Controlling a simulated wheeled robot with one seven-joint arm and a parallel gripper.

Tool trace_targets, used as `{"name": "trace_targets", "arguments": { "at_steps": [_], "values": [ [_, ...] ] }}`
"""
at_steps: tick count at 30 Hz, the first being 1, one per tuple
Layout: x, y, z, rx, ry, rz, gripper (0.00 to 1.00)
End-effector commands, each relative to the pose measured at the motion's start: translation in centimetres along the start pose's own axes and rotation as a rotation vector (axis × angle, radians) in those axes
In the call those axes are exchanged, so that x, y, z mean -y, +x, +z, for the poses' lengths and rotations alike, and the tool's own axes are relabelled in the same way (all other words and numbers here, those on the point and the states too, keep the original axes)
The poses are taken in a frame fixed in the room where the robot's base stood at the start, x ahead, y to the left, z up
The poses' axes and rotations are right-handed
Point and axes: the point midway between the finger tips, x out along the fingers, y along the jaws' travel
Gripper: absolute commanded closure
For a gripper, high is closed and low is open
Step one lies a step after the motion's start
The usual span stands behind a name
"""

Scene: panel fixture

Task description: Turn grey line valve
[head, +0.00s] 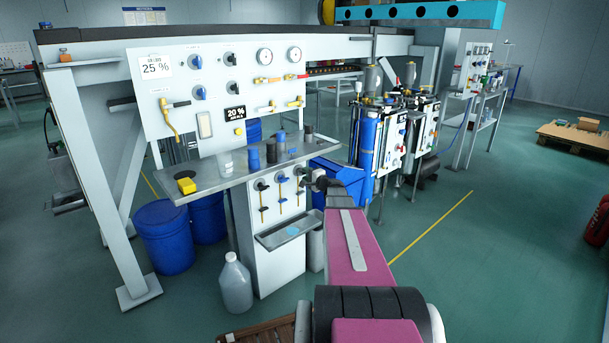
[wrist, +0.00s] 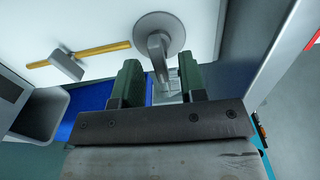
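The grey valve (wrist: 157,27) is at the top middle of the wrist view. It has a round grey base on a white panel, and its lever hangs down from the base toward my gripper. My gripper (wrist: 158,78) is open, with its two dark green fingers apart. The lever's lower end shows between the fingers, with space on both sides; I cannot tell whether it touches either one. In the head view my gripper (head: 318,182) is at the right edge of the lower white panel (head: 276,255), where the valve is too small or hidden to make out.
A yellow line with a grey handle (wrist: 66,66) lies left of the valve in the wrist view. A grey shelf (head: 232,172) with cups and a yellow block sits above the lower panel. A small tray (head: 288,230) juts out below. A blue bin (head: 338,175) stands close behind my gripper.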

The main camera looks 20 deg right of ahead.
Motion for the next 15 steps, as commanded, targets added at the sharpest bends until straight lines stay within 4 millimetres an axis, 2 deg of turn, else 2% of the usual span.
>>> {"name": "trace_targets", "arguments": {
  "at_steps": [1,6,12,15],
  "values": [
    [0.1,-1.2,0.1,-0.002,0.0,0.001,0.62],
    [0.1,-4.5,0.2,-0.003,0.001,0.001,0.62],
    [0.0,-7.6,0.1,-0.003,0.001,0.001,0.62],
    [0.0,-8.4,0.1,-0.001,0.001,0.001,0.62]
  ]
}}
